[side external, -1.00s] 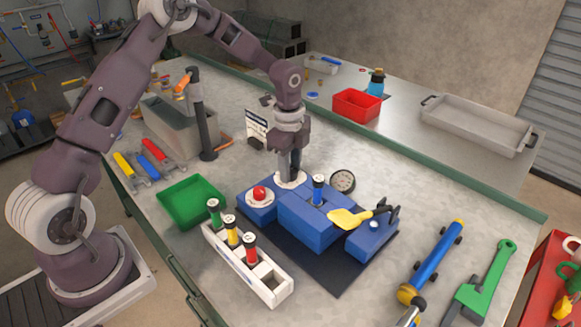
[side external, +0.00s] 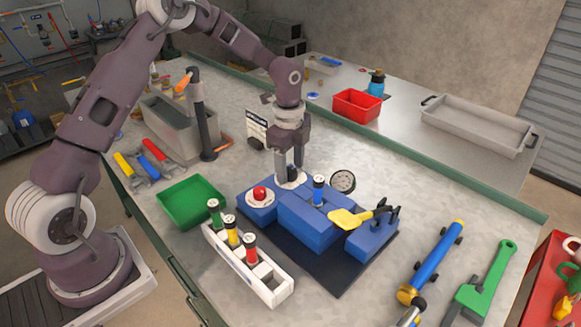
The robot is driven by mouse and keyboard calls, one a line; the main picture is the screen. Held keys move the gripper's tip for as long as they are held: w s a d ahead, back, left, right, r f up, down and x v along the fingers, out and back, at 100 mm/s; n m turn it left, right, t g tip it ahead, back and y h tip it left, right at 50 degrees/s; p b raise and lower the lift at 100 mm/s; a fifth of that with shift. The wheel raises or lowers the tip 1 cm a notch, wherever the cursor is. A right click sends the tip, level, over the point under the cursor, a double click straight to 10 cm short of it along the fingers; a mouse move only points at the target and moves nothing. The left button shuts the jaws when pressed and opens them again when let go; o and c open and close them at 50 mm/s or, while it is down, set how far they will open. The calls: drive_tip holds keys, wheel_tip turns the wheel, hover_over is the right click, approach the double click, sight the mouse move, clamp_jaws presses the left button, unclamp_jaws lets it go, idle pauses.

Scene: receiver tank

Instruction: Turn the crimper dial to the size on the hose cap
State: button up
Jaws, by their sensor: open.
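The blue crimper (side external: 306,224) stands on a dark mat in the middle of the bench. Its white dial (side external: 291,180) is at the back of the blue body, with a dark knob partly hidden by my gripper. My gripper (side external: 290,170) points down at the dial, its fingers open around or just above the knob; I cannot tell whether they touch it. A blue hose cap (side external: 318,189) stands upright in the crimper, its marking too small to read. A red button (side external: 260,193) sits on a white disc at the left, and a yellow lever (side external: 352,218) is at the right.
A white rack (side external: 249,264) with green, yellow and red capped pieces stands in front. A green tray (side external: 192,203) is at the left. A round gauge (side external: 343,181) and a small chart (side external: 256,128) stand behind. A blue tool (side external: 433,262) lies to the right.

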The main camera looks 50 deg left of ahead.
sight(290, 171)
wheel_tip(290, 171, up, 6)
drive_tip(key=shift+s+r, duration=0.1)
drive_tip(key=shift+r, duration=0.15)
drive_tip(key=shift+r, duration=0.1)
drive_tip(key=s+d+r+n+t+y, duration=0.1)
drive_tip(key=s+d+r+n, duration=0.1)
drive_tip(key=s+r+n, duration=0.35)
drive_tip(key=s+d+r+n+t+y, duration=0.1)
drive_tip(key=s+d+r+n, duration=0.1)
drive_tip(key=s+r, duration=0.7)
drive_tip(key=s+d+n+t+h, duration=0.2)
drive_tip(key=s+n, duration=0.6)
drive_tip(key=s, duration=0.8)
drive_tip(key=shift+s+r+t, duration=0.2)
drive_tip(key=shift+s+t, duration=0.1)
drive_tip(key=shift+t, duration=0.3)
drive_tip(key=shift+n, duration=0.25)
